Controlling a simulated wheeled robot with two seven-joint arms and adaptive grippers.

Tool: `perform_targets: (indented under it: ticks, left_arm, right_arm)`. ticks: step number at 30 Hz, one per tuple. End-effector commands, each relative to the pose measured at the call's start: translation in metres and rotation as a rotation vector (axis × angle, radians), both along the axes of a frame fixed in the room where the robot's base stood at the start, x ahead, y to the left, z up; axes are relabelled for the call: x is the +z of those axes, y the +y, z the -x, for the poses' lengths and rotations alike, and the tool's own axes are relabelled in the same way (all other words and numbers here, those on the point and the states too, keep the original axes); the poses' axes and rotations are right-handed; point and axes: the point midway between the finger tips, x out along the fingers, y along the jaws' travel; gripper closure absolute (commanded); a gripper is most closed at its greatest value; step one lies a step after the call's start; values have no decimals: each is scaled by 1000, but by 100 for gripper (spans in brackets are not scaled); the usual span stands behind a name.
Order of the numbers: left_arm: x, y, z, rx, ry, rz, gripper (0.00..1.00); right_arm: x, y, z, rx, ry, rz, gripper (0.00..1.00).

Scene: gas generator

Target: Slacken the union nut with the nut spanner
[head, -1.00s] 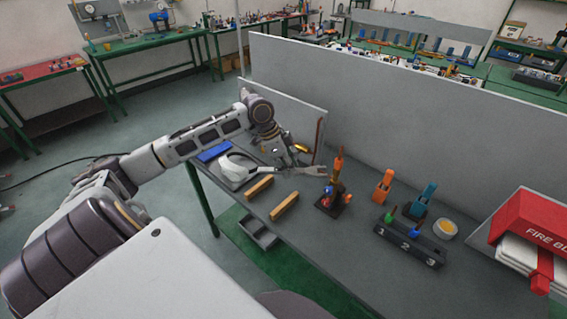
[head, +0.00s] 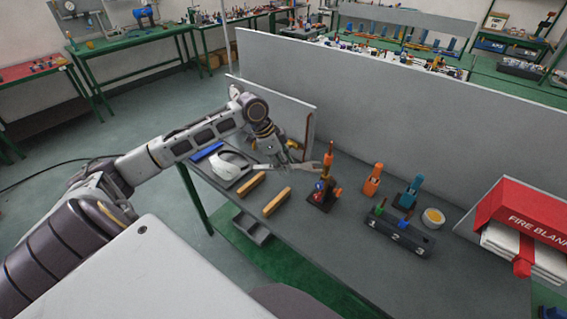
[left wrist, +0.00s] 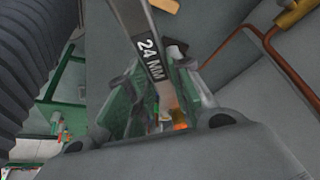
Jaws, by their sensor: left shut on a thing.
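My left gripper (head: 281,161) is shut on the nut spanner (head: 302,168), a grey tool held level over the bench. I cannot tell whether the jaw touches the fixture, and the union nut is too small to make out. In the left wrist view the spanner shank (left wrist: 148,50), marked 24 MM, runs between the greenish fingers (left wrist: 155,105). My right gripper is not in view.
Two wooden bars (head: 277,201) and a white visor-like item (head: 229,166) lie on the bench near the arm. A numbered dark block (head: 399,235), orange (head: 373,180) and teal (head: 409,194) tools and a red fire blanket box (head: 525,212) stand to the right. Grey panels close the back.

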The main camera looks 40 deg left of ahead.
Motion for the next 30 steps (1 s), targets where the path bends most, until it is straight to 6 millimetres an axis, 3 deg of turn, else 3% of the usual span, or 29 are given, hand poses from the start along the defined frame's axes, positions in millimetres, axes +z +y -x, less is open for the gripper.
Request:
perform_targets:
  ticks: [30]
  left_arm:
    - [1, -19, -14, 1, -1, 2, 100]
  right_arm:
    - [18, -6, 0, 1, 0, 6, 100]
